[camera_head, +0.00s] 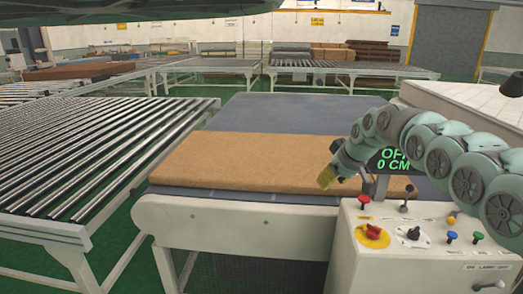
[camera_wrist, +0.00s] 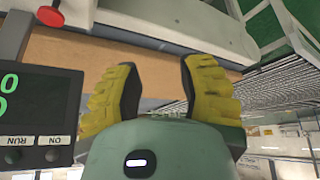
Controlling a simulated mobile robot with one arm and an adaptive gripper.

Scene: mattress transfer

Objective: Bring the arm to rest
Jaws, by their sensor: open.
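My gripper (camera_head: 327,178) hangs over the right part of the tan mattress (camera_head: 240,160) in the head view, its yellow fingertips pointing down and left. In the wrist view my gripper (camera_wrist: 158,95) has its two yellow-padded fingers spread apart with nothing between them. The mattress lies flat on the dark belt (camera_head: 285,112) of a white machine and also shows in the wrist view (camera_wrist: 160,65). My arm reaches in from the right, bent over the control panel.
The control panel (camera_head: 400,232) carries a red knob, a joystick and several coloured buttons. Its dark display (camera_head: 391,160) reads OFF and 0 CM, close beside my arm. A roller conveyor (camera_head: 90,150) stands at the left. More roller tables (camera_head: 345,70) stand behind. Green floor shows between them.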

